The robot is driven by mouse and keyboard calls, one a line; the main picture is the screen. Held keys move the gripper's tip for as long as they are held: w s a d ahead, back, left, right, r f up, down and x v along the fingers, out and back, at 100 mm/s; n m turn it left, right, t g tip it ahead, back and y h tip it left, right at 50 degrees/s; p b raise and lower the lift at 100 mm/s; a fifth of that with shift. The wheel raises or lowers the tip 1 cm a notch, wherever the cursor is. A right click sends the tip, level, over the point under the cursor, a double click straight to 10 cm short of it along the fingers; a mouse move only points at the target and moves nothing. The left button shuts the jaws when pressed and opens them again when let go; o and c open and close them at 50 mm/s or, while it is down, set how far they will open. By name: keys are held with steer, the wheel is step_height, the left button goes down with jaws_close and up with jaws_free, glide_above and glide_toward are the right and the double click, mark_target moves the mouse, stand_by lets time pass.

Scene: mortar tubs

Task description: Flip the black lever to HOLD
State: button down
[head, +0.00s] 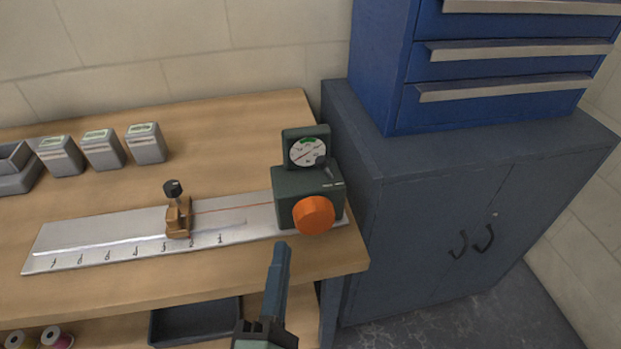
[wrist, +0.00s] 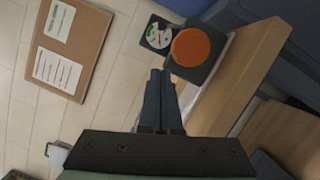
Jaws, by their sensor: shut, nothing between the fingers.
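A dark green box (head: 290,185) with a round dial (head: 308,150) and a large orange knob (head: 313,215) stands at the right end of a metal rail on the bench. A small black lever (head: 324,165) shows on top of the box, just in front of the dial. Its HOLD marking is too small to read. My gripper (head: 281,247) is shut and empty, in front of and below the box, apart from it. In the wrist view, my fingertips (wrist: 160,73) are together below the dial (wrist: 158,37) and orange knob (wrist: 190,47); the lever cannot be made out there.
A brown slider (head: 178,220) with a black knob sits on the ruled rail (head: 90,240), joined to the box by an orange line. Grey containers (head: 147,145) stand at the back left. A blue-grey cabinet (head: 420,210) stands close on the right.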

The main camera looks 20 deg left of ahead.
steer(key=p, duration=0.1)
glide_toward(326, 170)
steer(key=w+a, duration=0.2)
steer(key=a, duration=0.4)
steer(key=shift+w+d+r+p, duration=0.25)
steer(key=shift+w+d+p, duration=0.1)
steer(key=shift+w, duration=0.2)
steer(key=shift+w+d+r+p, duration=0.25)
steer(key=shift+w+d, duration=0.05)
steer(key=shift+w, duration=0.2)
steer(key=shift+w+d+r+p, duration=0.3)
steer(key=shift+w+d, duration=0.05)
steer(key=shift+w, duration=0.2)
